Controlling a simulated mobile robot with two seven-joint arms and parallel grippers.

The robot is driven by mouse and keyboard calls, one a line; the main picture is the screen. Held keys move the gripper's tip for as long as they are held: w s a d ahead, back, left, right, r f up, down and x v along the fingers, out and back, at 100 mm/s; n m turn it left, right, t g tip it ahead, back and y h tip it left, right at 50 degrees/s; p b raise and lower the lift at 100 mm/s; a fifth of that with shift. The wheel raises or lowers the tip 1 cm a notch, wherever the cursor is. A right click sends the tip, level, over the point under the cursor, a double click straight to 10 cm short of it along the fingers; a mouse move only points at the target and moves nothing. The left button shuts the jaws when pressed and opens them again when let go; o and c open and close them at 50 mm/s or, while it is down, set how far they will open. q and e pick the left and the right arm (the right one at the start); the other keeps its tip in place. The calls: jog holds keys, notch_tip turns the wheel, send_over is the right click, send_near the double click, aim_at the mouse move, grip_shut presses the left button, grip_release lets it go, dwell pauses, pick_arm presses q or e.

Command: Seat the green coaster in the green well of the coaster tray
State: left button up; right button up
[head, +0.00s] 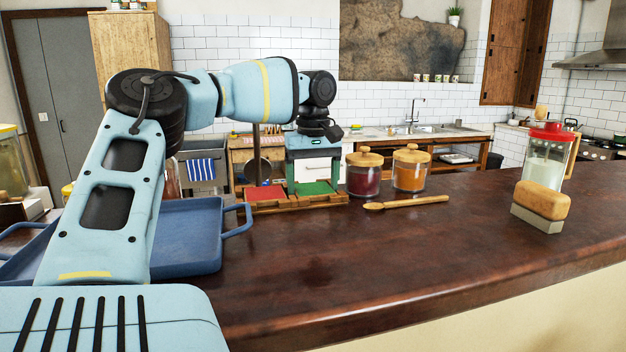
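The wooden coaster tray (296,206) sits on the dark counter near its far edge, left of the jars. A flat red square (265,193) lies in its left part. A flat green square (313,188) lies in its right part; I cannot tell whether this is the green coaster or the bare green well. No separate green coaster shows elsewhere. My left gripper (313,182) points down over the green square, its two fingers well apart at either side of it. Whether the fingertips touch a coaster's edges is too small to tell. My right gripper is out of view.
A blue tray (190,240) with handles is left of the coaster tray, partly behind my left arm. Lidded jars (365,178) (410,172) and a wooden spoon (405,202) are to the right. A brush-like block (541,204) and red-lidded jar (548,158) stand far right. The front middle counter is clear.

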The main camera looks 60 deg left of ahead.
aim_at(313, 188)
pick_arm(q)
jog(key=shift+o, duration=0.5)
notch_tip(313, 188, up, 12)
jog(key=shift+r, duration=0.2)
jog(key=shift+f, duration=0.1)
dwell(0.8)
